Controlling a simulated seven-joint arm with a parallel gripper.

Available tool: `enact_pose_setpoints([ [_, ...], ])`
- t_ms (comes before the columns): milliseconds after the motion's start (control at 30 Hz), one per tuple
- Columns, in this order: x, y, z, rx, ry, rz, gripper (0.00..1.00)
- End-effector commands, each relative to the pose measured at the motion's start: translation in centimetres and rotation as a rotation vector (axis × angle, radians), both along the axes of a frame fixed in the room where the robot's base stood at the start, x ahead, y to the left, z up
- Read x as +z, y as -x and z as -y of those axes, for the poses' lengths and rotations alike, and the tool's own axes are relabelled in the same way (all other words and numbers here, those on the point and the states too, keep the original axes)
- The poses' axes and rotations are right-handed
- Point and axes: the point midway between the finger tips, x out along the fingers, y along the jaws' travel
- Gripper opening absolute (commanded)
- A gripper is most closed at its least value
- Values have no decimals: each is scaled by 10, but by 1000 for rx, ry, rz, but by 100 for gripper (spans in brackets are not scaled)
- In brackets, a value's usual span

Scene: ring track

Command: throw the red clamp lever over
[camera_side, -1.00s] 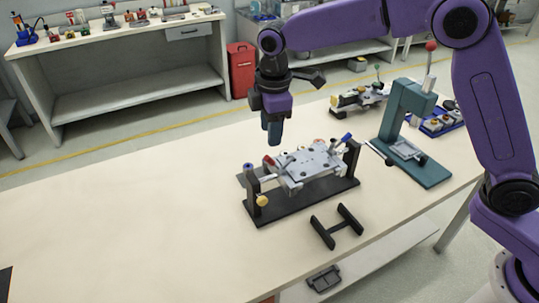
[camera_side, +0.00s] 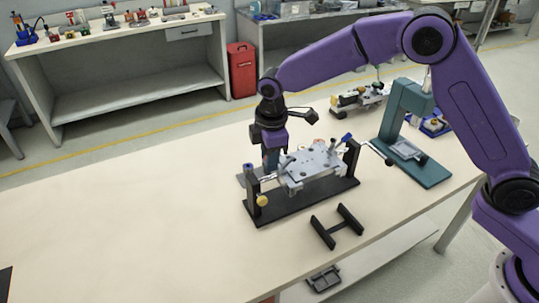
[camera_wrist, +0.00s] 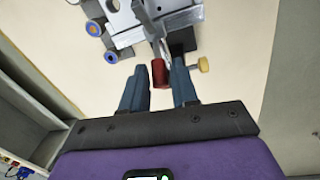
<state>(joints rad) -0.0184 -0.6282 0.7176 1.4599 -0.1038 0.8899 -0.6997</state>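The red clamp lever (camera_wrist: 160,73) shows in the wrist view as a short red grip near the end of the grey clamp fixture. My gripper (camera_wrist: 160,82) is open, with one blue finger on each side of the red grip. Small gaps seem to show beside it, but contact is hard to judge. In the side view my gripper (camera_side: 271,160) points down at the left end of the fixture (camera_side: 310,167) and hides the red lever. The fixture is a grey plate assembly on a black base (camera_side: 290,206).
A yellow knob (camera_wrist: 204,64) is just right of my fingers in the wrist view. Blue-ended posts (camera_side: 248,168) stand on the fixture. A black H-shaped stand (camera_side: 336,226) lies in front, and a teal press (camera_side: 405,135) stands right.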

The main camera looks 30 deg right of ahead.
Motion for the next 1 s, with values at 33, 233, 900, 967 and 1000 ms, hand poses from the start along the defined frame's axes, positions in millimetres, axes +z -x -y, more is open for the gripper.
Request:
enact_pose_setpoints([
  [33,0,0,0,0,0,0,11],
  [233,0,0,0,0,-1,0,0],
  [900,4,0,20,-7,-288,-4,0],
  [967,4,0,22,-7,-325,-4,0],
  [1000,4,0,24,-7,-347,-4,0],
])
